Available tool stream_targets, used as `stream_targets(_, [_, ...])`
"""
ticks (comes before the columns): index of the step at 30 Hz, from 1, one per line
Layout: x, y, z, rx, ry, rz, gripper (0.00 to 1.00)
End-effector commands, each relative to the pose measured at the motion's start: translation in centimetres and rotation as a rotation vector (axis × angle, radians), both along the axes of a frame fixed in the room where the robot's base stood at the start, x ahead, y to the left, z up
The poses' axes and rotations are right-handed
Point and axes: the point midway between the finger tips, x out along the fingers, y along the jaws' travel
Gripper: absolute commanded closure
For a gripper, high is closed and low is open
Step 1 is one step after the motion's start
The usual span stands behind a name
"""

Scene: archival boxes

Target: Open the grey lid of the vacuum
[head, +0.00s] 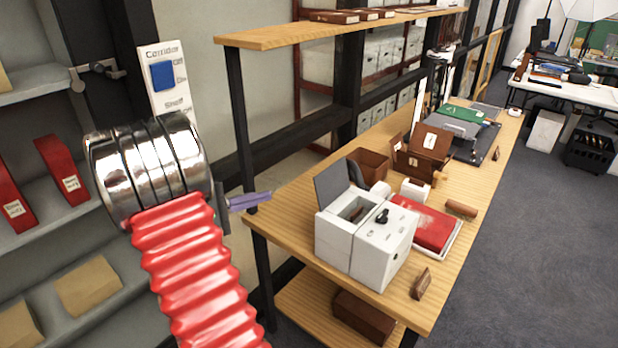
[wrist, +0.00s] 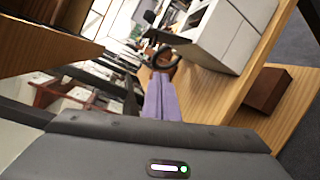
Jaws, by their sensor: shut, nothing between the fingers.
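The vacuum (head: 365,243) is a white two-part box near the front edge of the wooden shelf in the head view. Its grey lid (head: 332,184) stands raised, tilted up at the back left, and the left compartment shows open from above. A small black knob sits on the right part. My gripper (head: 264,197) has purple fingers, shut and empty, in the air left of the vacuum and apart from the lid. In the wrist view my gripper (wrist: 161,80) points towards the white vacuum (wrist: 232,32), with the dark lid (wrist: 185,48) beside it.
A red book (head: 428,224) lies right of the vacuum, with a brown box (head: 422,155) and a brown bin (head: 368,164) behind. A small wooden block (head: 421,284) is near the front edge. An upper shelf (head: 310,32) and a dark post (head: 240,125) stand near my arm.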

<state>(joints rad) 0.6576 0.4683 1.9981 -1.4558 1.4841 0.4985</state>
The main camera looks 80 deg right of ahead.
Motion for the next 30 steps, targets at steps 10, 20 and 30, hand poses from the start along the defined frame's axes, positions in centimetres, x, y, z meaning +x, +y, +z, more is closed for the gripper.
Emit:
stream_targets(10, [-1.2, -6.9, -3.1, -0.148, 0.178, 0.032, 1.0])
stream_targets(20, [-1.3, -7.8, -3.5, -0.172, 0.199, 0.043, 1.0])
stream_targets(30, [-1.8, -8.5, -3.4, -0.171, 0.198, 0.042, 1.0])
